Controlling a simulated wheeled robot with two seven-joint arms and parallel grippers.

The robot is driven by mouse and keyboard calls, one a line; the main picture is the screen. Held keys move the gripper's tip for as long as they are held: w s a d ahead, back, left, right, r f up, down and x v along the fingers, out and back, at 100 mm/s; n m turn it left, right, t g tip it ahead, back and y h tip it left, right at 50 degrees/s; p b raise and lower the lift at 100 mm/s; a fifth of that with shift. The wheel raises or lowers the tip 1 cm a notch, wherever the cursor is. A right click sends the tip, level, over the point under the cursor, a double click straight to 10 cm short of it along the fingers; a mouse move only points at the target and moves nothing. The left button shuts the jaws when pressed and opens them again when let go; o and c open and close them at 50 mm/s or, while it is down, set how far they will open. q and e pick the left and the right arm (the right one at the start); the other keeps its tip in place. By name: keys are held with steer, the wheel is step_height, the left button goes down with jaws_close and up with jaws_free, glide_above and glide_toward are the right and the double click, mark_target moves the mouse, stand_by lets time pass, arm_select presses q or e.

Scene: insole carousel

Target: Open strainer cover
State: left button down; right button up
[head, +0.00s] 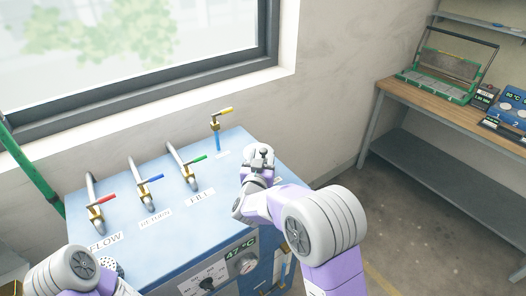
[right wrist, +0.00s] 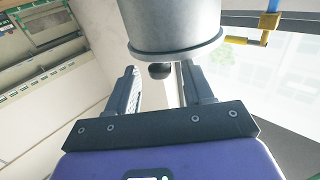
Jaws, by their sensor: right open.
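A grey metal cylinder with a flared rim, seemingly the strainer with its cover (right wrist: 172,28), fills the top middle of the right wrist view. A small dark round knob (right wrist: 160,71) shows just below its rim. My right gripper (right wrist: 160,88) is open, its two fingers apart on either side of the knob. In the head view my right gripper (head: 260,158) is at the right back of the blue machine, over a pale round top that it partly hides. Whether the fingers touch the knob cannot be told. My left arm enters at the lower left; its gripper is not seen.
The blue machine top (head: 160,225) carries pipes with a red handle (head: 106,200), a blue handle (head: 153,179) and a green handle (head: 197,159). A wooden bench (head: 445,105) with equipment is at right.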

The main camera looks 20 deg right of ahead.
mark_target(258, 150)
steer(key=shift+x, duration=1.3)
jaws_close()
